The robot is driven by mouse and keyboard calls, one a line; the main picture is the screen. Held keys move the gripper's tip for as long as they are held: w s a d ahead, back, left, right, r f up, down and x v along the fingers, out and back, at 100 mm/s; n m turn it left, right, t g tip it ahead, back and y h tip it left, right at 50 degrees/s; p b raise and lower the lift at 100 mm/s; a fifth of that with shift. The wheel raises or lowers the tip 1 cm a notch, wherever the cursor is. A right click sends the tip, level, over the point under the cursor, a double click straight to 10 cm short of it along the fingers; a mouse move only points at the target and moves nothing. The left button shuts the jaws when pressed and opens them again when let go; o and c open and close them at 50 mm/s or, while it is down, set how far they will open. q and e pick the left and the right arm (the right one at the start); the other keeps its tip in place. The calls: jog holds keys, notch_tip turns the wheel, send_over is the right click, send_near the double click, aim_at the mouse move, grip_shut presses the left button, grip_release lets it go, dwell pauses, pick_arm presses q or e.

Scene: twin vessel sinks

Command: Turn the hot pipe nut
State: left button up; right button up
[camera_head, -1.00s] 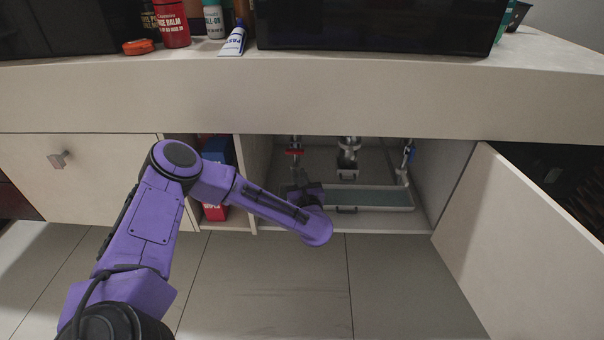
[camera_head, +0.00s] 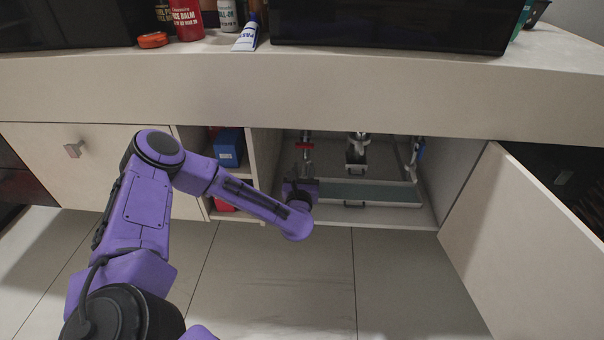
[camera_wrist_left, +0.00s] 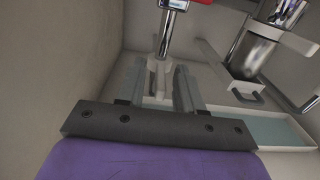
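The hot pipe with the red valve handle (camera_head: 304,146) stands at the left inside the open cabinet. In the left wrist view, a chrome pipe (camera_wrist_left: 166,32) runs down to a pale winged nut (camera_wrist_left: 158,76), with part of the red handle at the top edge (camera_wrist_left: 202,1). My left gripper (camera_head: 302,180) is inside the cabinet, below the red handle. In the wrist view, the left gripper's two fingers (camera_wrist_left: 158,86) stand apart, with the nut seen between and just beyond them. I cannot tell whether they touch it. My right gripper is not in view.
A drain trap (camera_head: 357,150) hangs mid-cabinet, and a blue-handled pipe (camera_head: 417,150) stands at the right. A shallow tray (camera_head: 372,205) lies on the cabinet floor. The cabinet's left wall (camera_wrist_left: 60,60) is close to the gripper. An open door (camera_head: 520,240) stands at the right.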

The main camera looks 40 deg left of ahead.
pick_arm(q)
jog(key=p+v, duration=0.2)
jog(key=v, duration=0.8)
jog(key=shift+s+p, duration=0.3)
jog(key=shift+p, duration=0.05)
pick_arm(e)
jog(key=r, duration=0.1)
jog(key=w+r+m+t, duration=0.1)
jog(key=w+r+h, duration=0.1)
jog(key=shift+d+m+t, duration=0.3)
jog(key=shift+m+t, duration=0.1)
pick_arm(q)
jog(key=shift+d, duration=0.1)
